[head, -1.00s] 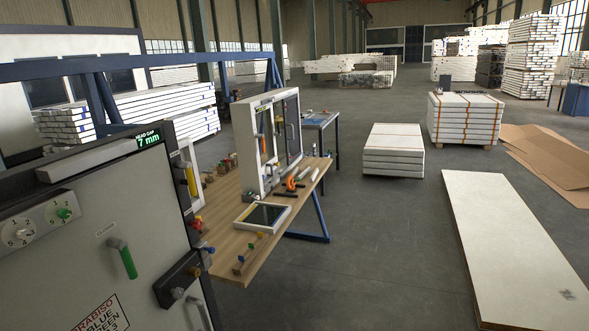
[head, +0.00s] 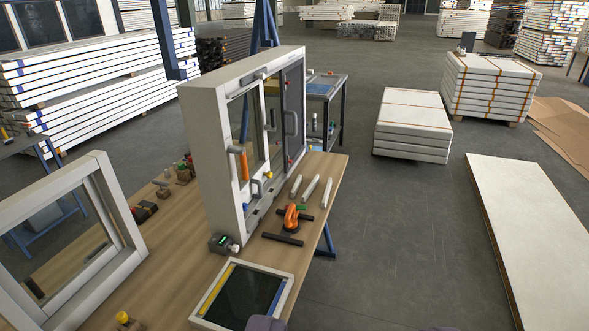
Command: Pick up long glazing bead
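Three slim pale strips lie side by side on the wooden bench (head: 215,255), right of the upright window frame: a left strip (head: 296,186), a middle strip (head: 311,188) and a right strip (head: 327,193). They look like glazing beads. The middle one looks longest, but I cannot tell for sure which is the long bead. My gripper cannot be made out. A small grey-purple shape (head: 265,324) at the bottom edge is cut off, and I cannot tell what it is. Nothing is seen touching the strips.
The tall white window frame (head: 212,150) stands left of the strips. An orange-handled tool (head: 291,218) lies just in front of them. A small framed pane (head: 243,298) lies nearer. Another frame (head: 125,220) stands left. Open floor (head: 400,235) lies right of the bench.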

